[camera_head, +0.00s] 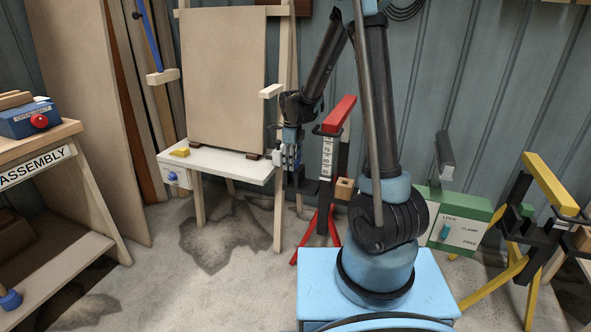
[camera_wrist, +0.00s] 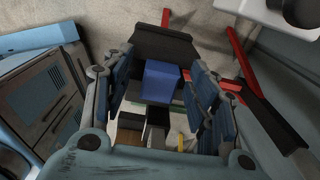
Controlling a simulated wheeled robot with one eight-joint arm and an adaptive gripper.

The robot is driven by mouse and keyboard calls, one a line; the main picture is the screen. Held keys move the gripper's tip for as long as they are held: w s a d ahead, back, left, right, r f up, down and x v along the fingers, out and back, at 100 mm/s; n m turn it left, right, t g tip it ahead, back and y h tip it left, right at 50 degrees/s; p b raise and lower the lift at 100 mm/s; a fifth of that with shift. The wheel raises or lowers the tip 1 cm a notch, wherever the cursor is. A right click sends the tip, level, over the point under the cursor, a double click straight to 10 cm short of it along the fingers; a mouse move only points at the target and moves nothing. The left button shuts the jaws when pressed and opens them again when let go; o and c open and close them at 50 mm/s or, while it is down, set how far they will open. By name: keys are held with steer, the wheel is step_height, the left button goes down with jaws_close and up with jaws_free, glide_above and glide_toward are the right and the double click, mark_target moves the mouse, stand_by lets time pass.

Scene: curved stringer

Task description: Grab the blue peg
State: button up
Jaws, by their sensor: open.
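The blue peg (camera_wrist: 162,80) shows in the wrist view as a blue block between the two fingers of my gripper (camera_wrist: 160,68). The fingers are spread, with one on each side of the peg, and a gap seems to show on either side. In the head view my gripper (camera_head: 289,155) points down beside the white table's right end and the red-topped stand. The peg is hard to make out there, at or just below the fingertips. Its lower part is hidden in the wrist view.
A red-legged stand (camera_head: 328,150) with a number scale is close right of my gripper. A white table (camera_head: 225,165) with a yellow block (camera_head: 180,152) is on the left. A green lock/clamp box (camera_head: 455,222) and a yellow stand (camera_head: 548,185) are on the right.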

steer(key=c, duration=1.1)
steer(key=shift+o, duration=0.2)
steer(key=shift+r, duration=0.1)
